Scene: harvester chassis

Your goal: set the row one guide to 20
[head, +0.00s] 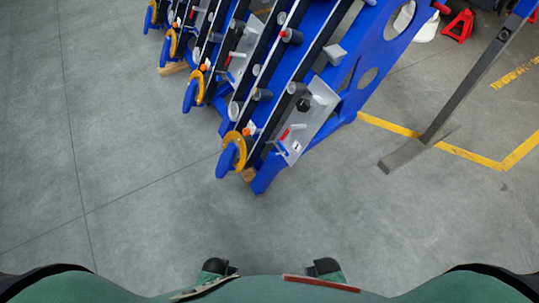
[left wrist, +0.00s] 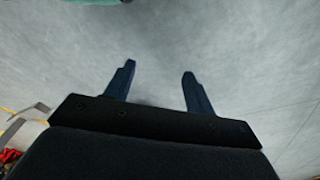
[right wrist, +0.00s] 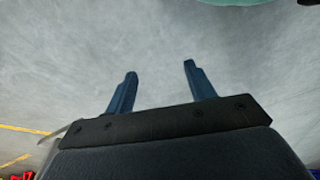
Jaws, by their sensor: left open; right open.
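The harvester chassis (head: 352,85) stands at the top middle of the head view, with several blue row units slanting down to the left. The nearest row unit has a pale metal plate (head: 318,113) with a red pointer or lever (head: 285,134) and a small white label (head: 296,147). Its numbers are too small to read, and I cannot tell which row is one. My left gripper (left wrist: 158,68) is open and empty over bare floor in the left wrist view. My right gripper (right wrist: 158,68) is also open and empty. Both are well apart from the chassis.
A grey post (head: 470,85) with a flat foot stands right of the chassis. A red jack stand (head: 458,25) is at the top right. Yellow lines (head: 470,155) mark the floor. The grey floor in front of the chassis is clear.

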